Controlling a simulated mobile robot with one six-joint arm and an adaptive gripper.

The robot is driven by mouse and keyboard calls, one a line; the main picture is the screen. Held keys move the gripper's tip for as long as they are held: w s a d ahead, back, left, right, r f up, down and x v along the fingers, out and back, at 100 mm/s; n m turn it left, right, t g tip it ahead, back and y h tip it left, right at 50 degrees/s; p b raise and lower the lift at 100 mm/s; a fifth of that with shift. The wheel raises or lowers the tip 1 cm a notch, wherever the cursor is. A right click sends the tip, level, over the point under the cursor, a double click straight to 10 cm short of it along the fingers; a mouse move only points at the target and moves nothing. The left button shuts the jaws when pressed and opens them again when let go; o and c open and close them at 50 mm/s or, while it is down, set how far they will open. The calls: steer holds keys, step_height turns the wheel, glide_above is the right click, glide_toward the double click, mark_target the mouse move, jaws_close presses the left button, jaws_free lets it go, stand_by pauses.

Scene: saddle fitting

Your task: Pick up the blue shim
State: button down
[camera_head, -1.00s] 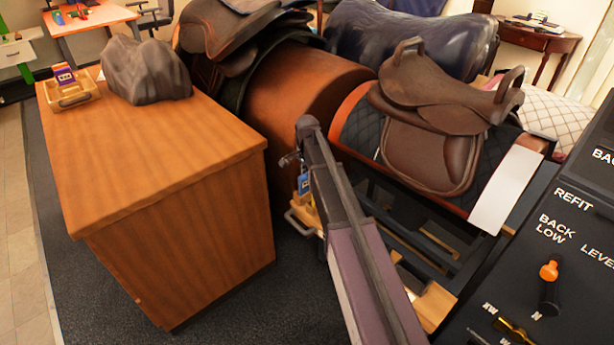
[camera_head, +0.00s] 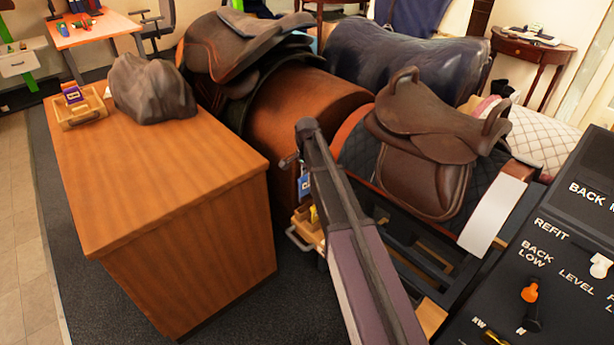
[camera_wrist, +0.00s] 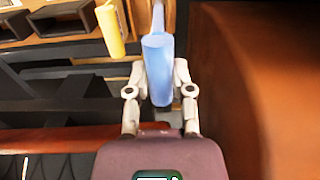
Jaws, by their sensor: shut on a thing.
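The blue shim (camera_wrist: 158,68) stands out between the two fingers of my gripper (camera_wrist: 160,88) in the wrist view. The fingers are shut on it, one on each side. Whether the shim's far end touches anything is not clear. A yellow shim (camera_wrist: 110,28) stands apart, up and left of it in the wrist view.
A wooden cabinet (camera_head: 170,185) is at left, bearing a small tray (camera_head: 85,116) and a grey rock-like lump (camera_head: 152,88). A brown saddle (camera_head: 430,135) on a rack is at right. A dark labelled panel (camera_head: 575,235) fills the lower right.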

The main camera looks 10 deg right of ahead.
steer(key=shift+r+p, duration=0.35)
steer(key=shift+r, duration=0.3)
steer(key=shift+r, duration=0.15)
step_height(320, 180, up, 35)
steer(key=p, duration=3.5)
steer(key=shift+s, duration=0.1)
